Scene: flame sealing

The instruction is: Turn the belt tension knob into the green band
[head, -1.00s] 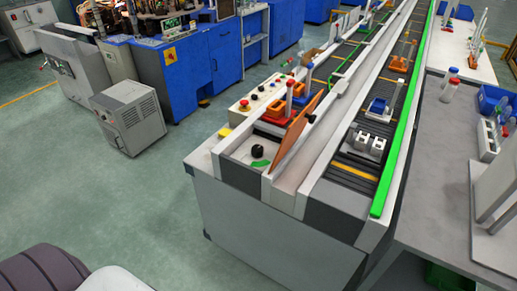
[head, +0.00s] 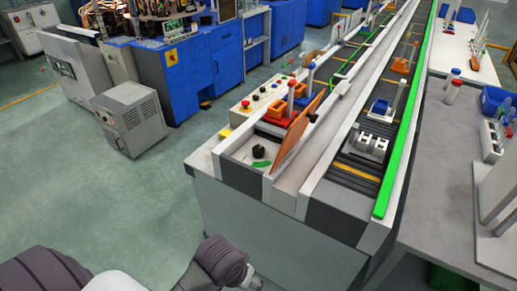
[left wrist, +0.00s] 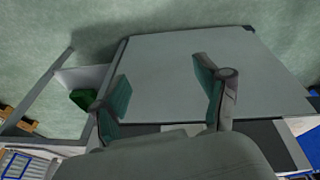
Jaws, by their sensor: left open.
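The belt tension knob (head: 258,152) is a small black knob on the light panel at the near end of the conveyor. A green band (head: 262,163) lies on the panel just in front of it. My left gripper (left wrist: 163,90) is open and empty in the left wrist view, with its two fingers apart over the grey end face of the conveyor cabinet (left wrist: 180,65). In the head view only part of my left arm (head: 222,262) shows at the bottom, well short of the knob. The knob is not seen in the left wrist view. My right gripper is not in view.
An orange board (head: 297,132) leans upright right beside the knob panel. A box with a red button (head: 245,104) stands behind it. A grey wheeled unit (head: 130,117) stands on the floor at left. The floor before the cabinet is clear.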

